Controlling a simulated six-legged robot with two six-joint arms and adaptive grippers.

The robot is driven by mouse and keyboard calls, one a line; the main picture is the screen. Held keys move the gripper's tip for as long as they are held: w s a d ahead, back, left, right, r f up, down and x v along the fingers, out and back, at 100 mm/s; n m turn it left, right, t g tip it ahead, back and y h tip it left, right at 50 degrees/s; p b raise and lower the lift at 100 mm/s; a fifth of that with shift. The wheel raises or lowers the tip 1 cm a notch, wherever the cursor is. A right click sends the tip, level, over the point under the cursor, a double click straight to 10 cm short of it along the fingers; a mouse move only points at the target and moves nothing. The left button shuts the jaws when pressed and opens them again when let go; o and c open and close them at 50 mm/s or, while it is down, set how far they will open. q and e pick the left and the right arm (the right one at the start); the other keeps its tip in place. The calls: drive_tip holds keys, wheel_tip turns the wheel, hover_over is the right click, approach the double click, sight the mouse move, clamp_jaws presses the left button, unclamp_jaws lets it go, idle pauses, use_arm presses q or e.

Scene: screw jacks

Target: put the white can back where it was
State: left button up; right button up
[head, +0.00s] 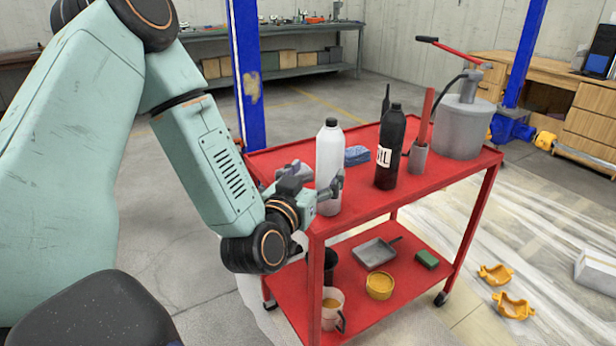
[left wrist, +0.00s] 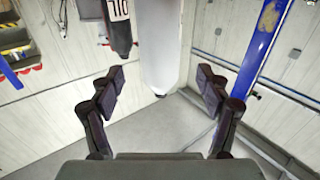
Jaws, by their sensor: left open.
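The white can (head: 329,165), a tall white bottle with a dark cap, stands upright on the red cart's top (head: 400,199) near its left end. My left gripper (head: 321,182) is open at the can, with a finger showing on either side of it. In the left wrist view, the can (left wrist: 160,45) appears upside down beyond the gap between the open fingers (left wrist: 160,76). I cannot tell whether a finger touches it. My right gripper is not in view.
A grey jack (head: 461,124) with a red lever stands at the cart's right end. A tray (head: 376,253) and cups sit on the lower shelf. A blue post (head: 245,75) rises behind.

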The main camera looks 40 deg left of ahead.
use_arm(q)
drive_tip(key=shift+p+v, duration=0.3)
drive_tip(key=shift+v, duration=1.7)
idle(0.6)
